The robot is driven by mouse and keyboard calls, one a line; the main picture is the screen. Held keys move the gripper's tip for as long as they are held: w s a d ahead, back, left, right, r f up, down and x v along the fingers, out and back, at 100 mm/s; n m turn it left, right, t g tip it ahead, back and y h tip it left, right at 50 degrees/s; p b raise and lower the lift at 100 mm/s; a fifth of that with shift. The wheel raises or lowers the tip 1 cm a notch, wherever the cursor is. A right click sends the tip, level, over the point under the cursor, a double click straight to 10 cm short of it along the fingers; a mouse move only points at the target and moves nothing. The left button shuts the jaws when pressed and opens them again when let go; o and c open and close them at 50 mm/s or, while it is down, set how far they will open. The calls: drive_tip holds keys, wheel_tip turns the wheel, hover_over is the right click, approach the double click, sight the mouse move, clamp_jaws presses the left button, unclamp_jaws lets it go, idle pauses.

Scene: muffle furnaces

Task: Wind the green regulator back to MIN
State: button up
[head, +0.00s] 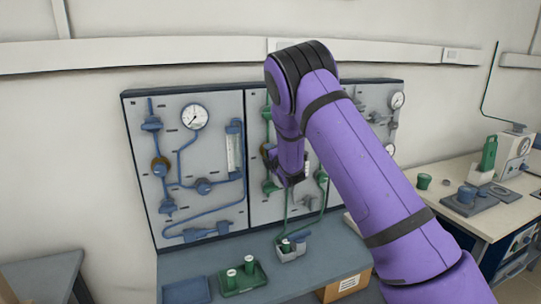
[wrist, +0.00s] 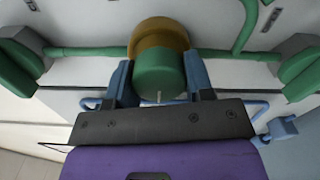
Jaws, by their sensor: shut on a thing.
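The green regulator (wrist: 158,75) is a round green knob on a brass body (wrist: 152,27) in the wrist view. Green pipe runs out from it to both sides. My gripper (wrist: 160,65) has one blue finger on each side of the knob and is shut on it. A short pale mark shows at the knob's near edge. The MIN label cannot be made out. In the head view my purple arm covers much of the middle panel (head: 258,200), and the regulator is hidden behind it.
Green valves (wrist: 17,58) flank the regulator in the wrist view. The left panel (head: 222,107) carries blue pipes and a gauge (head: 194,117). Below stands a bench (head: 222,264) with a green tray (head: 230,290) and a small grey box (head: 291,251). A second bench (head: 442,213) is at right.

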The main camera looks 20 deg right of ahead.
drive_tip(key=o, duration=0.9)
drive_tip(key=shift+o, duration=0.2)
drive_tip(key=s, duration=1.1)
drive_tip(key=shift+d, duration=0.2)
drive_tip(key=shift+w, duration=0.1)
